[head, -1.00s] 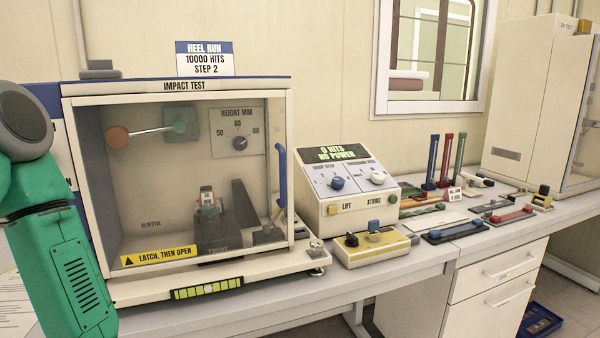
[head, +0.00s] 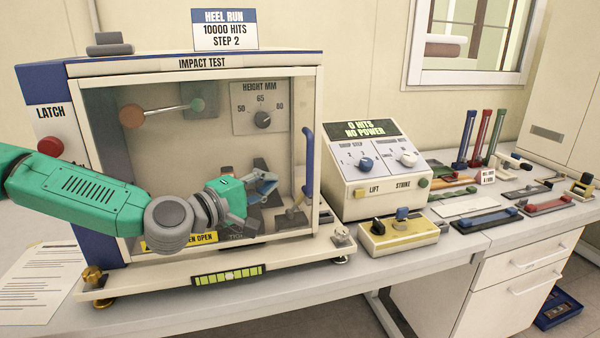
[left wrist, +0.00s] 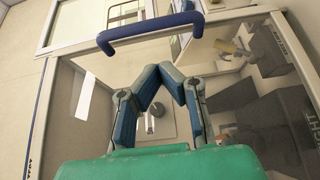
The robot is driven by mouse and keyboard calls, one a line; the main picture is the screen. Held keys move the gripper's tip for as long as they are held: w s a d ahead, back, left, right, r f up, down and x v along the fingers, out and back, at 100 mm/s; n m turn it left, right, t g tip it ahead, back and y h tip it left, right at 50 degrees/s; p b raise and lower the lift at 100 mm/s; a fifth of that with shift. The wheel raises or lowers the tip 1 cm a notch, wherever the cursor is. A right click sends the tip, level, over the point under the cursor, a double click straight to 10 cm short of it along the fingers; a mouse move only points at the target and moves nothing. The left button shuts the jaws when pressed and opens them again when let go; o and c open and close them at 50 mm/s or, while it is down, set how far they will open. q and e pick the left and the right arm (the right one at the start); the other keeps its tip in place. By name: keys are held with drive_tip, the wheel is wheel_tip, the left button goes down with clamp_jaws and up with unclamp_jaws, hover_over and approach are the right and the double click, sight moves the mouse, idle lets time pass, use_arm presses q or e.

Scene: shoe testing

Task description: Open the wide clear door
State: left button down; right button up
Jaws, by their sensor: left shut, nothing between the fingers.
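The wide clear door (head: 170,180) covers the front of the impact test cabinet and looks shut. Its blue upright handle (head: 308,162) is on the right side of the door. A red latch button (head: 50,146) sits on the cabinet's left side panel, under the word LATCH. My left gripper (head: 268,184) is in front of the door, left of the handle and apart from it. In the left wrist view its fingertips (left wrist: 168,70) meet with nothing between them, and the blue handle (left wrist: 150,32) lies beyond them. My right gripper is not in view.
A control box (head: 375,170) reading 0 hits, no power stands right of the cabinet. A yellow-topped switch box (head: 398,234) is in front of it. Several coloured tools lie farther right. A paper sheet (head: 30,280) lies at the left. A green level (head: 228,274) is on the cabinet's front base.

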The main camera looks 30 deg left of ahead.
use_arm(q)
drive_tip(key=w+d, duration=0.1)
drive_tip(key=w, duration=0.7)
drive_tip(key=shift+w+d+b, duration=0.2)
drive_tip(key=shift+d+b, duration=0.2)
drive_tip(key=shift+f, duration=0.1)
drive_tip(key=shift+d, duration=0.1)
